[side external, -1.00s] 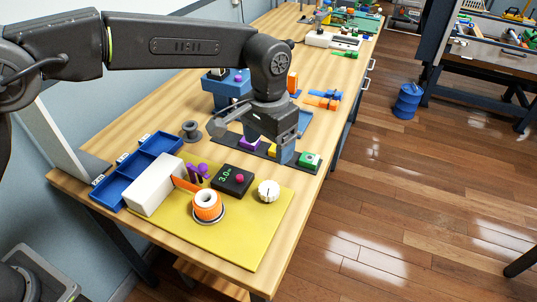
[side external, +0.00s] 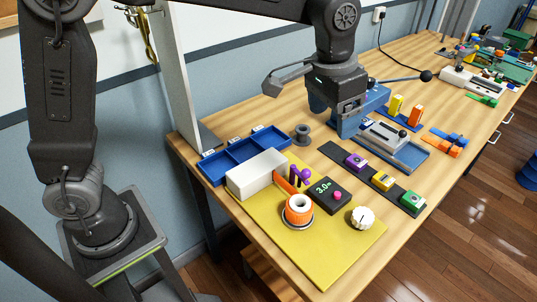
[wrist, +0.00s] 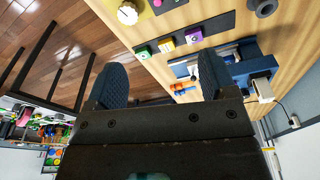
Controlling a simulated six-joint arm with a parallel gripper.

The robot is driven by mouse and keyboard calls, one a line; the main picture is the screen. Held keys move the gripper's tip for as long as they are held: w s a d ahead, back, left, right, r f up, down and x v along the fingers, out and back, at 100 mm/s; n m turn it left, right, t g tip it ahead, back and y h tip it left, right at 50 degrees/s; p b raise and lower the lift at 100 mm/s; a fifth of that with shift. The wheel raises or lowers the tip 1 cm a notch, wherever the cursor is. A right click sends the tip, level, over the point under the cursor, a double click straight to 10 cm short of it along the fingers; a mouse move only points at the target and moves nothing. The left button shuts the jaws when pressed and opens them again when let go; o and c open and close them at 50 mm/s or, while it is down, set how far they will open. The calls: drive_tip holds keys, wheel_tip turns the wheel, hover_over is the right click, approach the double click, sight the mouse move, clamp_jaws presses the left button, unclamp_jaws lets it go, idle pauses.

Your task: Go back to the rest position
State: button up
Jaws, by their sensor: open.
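My gripper (side external: 343,122) hangs from my arm above the bench in the side external view, beside the blue fixture (side external: 395,148) and behind the dark strip. In the wrist view my gripper (wrist: 162,78) shows two blue textured fingers, spread wide apart with nothing between them. The fingertips are partly lost against the blue fixture in the side view. The dark strip (side external: 340,153) holds a purple block (side external: 355,161), a yellow block (side external: 382,181) and a green block (side external: 412,201), all apart from the fingers.
A yellow mat (side external: 325,262) carries a white box (side external: 257,174), an orange roll (side external: 298,208), a black timer box (side external: 328,194) and a white knob (side external: 362,217). A blue tray (side external: 212,168) and a grey spool (side external: 302,134) stand behind. An upright panel (side external: 178,80) rises at left.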

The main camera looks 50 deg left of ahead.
drive_tip(key=s+a+r+n+t, duration=0.15)
drive_tip(key=s+a+r, duration=0.25)
drive_tip(key=s+a, duration=0.7)
drive_tip(key=s+a+f+n+t, duration=0.1)
drive_tip(key=s+a+f, duration=0.3)
drive_tip(key=s, duration=0.5)
drive_tip(key=shift+s+a+f+t+y, duration=0.25)
drive_tip(key=shift+a+t+y, duration=0.1)
drive_tip(key=shift+t, duration=0.4)
drive_tip(key=shift+w+r, duration=0.1)
